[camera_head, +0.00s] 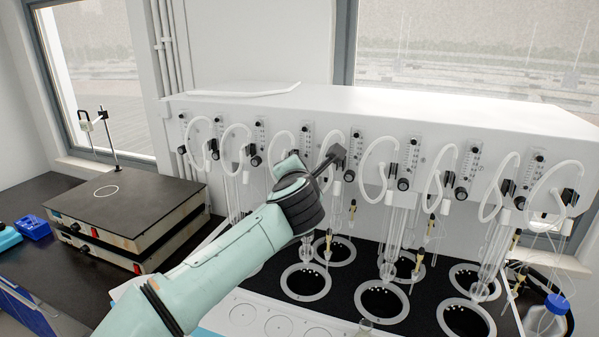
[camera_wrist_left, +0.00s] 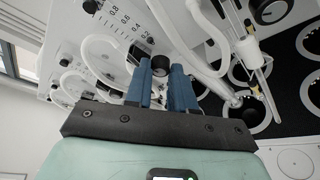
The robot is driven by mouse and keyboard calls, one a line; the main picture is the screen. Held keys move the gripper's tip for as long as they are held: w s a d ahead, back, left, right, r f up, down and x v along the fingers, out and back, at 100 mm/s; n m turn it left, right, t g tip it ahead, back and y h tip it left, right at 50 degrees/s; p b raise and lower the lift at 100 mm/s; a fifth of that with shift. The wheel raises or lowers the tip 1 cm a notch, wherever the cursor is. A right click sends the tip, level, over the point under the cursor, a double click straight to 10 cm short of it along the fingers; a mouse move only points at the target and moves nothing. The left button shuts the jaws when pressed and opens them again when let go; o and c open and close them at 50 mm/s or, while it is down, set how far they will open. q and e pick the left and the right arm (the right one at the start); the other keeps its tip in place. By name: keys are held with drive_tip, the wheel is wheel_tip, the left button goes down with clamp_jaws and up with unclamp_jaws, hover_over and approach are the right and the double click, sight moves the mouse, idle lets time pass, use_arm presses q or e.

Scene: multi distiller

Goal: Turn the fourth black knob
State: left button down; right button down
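The white distiller (camera_head: 440,115) carries a row of upright scales with black knobs below them. My left gripper (camera_head: 335,156) reaches the panel near the fourth and fifth scales and covers the area of the fourth knob in the head view. The fifth knob (camera_head: 349,176) shows just right of and below it. In the left wrist view, the two blue fingers of my left gripper (camera_wrist_left: 162,84) stand apart, with a round black knob (camera_wrist_left: 160,66) between their tips. I cannot tell whether the fingers touch it. My right gripper is in neither view.
White looped hoses (camera_head: 380,165) and glass tubes hang close around the knobs. Below is a black top with round wells (camera_head: 306,282). A black hotplate unit (camera_head: 125,205) stands on the left bench. A blue-capped bottle (camera_head: 548,315) is at the lower right.

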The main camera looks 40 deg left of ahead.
use_arm(q)
drive_tip(key=shift+m+y, duration=0.5)
drive_tip(key=shift+m, duration=0.3)
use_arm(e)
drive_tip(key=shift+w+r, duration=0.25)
use_arm(q)
drive_tip(key=c, duration=1)
unclamp_jaws()
drive_tip(key=shift+o, duration=0.2)
drive_tip(key=shift+d, duration=0.1)
drive_tip(key=b+v, duration=0.1)
drive_tip(key=v, duration=1.2)
drive_tip(key=shift+s+f+b, duration=0.15)
drive_tip(key=shift+s+b, duration=0.05)
drive_tip(key=shift+b, duration=0.1)
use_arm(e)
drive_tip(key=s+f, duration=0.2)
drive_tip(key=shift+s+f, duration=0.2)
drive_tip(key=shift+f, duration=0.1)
